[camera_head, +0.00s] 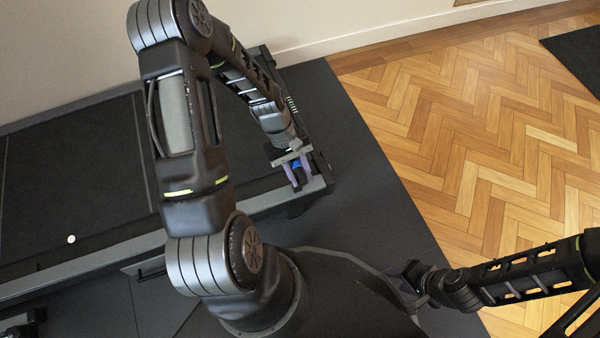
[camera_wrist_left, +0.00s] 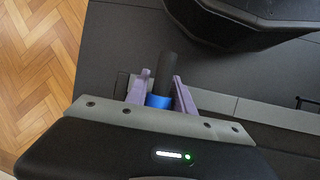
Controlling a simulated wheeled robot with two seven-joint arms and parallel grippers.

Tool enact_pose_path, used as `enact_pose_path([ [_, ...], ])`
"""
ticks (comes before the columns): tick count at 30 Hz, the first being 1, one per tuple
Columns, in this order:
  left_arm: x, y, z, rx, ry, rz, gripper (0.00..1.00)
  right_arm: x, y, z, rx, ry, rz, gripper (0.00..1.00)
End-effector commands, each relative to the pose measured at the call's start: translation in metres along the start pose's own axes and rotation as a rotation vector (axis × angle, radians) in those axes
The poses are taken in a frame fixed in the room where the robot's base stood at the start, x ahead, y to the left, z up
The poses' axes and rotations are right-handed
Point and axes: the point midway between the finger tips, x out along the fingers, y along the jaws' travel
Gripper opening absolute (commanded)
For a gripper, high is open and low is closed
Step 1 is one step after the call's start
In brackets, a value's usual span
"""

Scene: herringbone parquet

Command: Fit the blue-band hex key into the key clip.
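The blue-band hex key shows in the left wrist view as a dark round bar with a blue band (camera_wrist_left: 158,101); in the head view only a little of its blue (camera_head: 297,164) shows. My left gripper (camera_head: 299,184) is above the table's right front corner, with its purple fingers on both sides of the key; it also shows in the left wrist view (camera_wrist_left: 162,76). It looks shut on the key, and the dark bar reaches past the fingertips. My right gripper (camera_head: 413,271) is low at the right, small and partly hidden, its fingers unclear. I cannot make out the key clip.
The dark table (camera_head: 75,160) with a grey front rim runs along the wall at the left. A small white round thing (camera_head: 71,239) lies near its front edge.

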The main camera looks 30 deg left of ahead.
Motion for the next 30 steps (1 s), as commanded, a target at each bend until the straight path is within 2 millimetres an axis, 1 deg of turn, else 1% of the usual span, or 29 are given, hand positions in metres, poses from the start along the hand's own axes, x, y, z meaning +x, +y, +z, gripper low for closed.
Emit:
enact_pose_path([
  [1,0.005,-0.001,-0.002,0.000,0.000,0.000,0.34,0.009,0.004,0.000,0.003,-0.001,0.003,0.36],
  [6,0.006,-0.001,-0.002,0.000,0.000,0.000,0.48,0.009,0.004,0.000,0.004,-0.001,0.004,0.36],
  [14,0.006,-0.001,-0.003,0.000,0.000,0.000,0.48,0.010,0.005,-0.001,0.005,0.000,0.005,0.36],
  [18,0.006,-0.001,-0.003,0.000,0.000,0.000,0.48,0.011,0.007,-0.005,0.011,0.014,0.009,0.36],
  [23,-0.021,-0.001,-0.002,0.000,0.004,0.002,0.48,0.000,0.004,-0.005,0.015,0.011,0.011,0.36],
  [27,-0.048,-0.001,0.000,0.001,0.005,0.004,0.48,-0.010,0.001,-0.008,0.018,0.015,0.012,0.36],
  [30,-0.064,-0.001,0.000,0.001,0.005,0.005,0.48,-0.017,-0.003,-0.005,0.013,0.007,0.009,0.36],
])
